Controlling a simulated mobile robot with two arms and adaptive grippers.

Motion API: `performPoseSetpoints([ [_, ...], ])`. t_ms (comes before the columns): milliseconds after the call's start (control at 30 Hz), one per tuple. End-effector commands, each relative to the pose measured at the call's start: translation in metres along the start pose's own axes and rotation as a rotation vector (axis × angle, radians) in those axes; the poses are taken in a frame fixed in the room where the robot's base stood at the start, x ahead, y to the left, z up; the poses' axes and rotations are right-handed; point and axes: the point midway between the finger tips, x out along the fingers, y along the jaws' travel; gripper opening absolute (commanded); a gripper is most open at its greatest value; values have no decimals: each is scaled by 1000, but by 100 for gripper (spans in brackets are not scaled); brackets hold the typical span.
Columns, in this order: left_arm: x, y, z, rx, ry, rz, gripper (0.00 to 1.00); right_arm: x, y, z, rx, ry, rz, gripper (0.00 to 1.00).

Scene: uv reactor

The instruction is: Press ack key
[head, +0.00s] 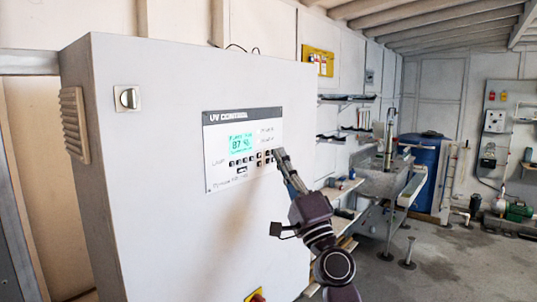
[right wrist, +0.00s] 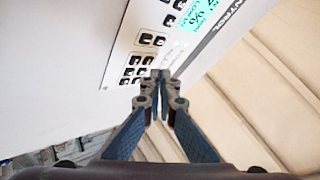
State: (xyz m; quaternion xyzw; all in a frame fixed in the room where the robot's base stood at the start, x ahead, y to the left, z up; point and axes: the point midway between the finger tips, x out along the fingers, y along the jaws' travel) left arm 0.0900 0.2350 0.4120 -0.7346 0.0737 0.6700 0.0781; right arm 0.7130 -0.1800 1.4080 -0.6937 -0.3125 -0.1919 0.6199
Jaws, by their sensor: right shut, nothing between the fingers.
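The UV control panel (head: 215,175) is a white plate with a dark title strip on the front of a big white cabinet. Its lit green-blue display (head: 242,143) sits above rows of small black keys (head: 243,161). The lettering is too small to tell which one is the ack key. My right gripper (head: 281,154) is shut and empty, with its fingertips at the right end of the key rows. In the right wrist view the shut tips (right wrist: 160,76) lie close beside several keys (right wrist: 134,71). I cannot tell whether they touch. My left gripper is out of view.
The white cabinet (head: 150,200) fills the left, with a rotary switch (head: 127,98) and a vent grille (head: 74,125). A yellow-based part (head: 256,295) shows low on its front. A sink bench (head: 385,180) and blue barrel (head: 422,160) stand behind at right. Open floor lies right.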

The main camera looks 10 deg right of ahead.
Motion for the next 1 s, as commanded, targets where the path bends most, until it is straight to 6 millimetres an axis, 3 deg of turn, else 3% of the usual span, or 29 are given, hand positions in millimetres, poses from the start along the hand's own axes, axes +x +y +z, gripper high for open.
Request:
performPoseSetpoints([
  [1000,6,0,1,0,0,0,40,6,4,4,0,0,0,0],
])
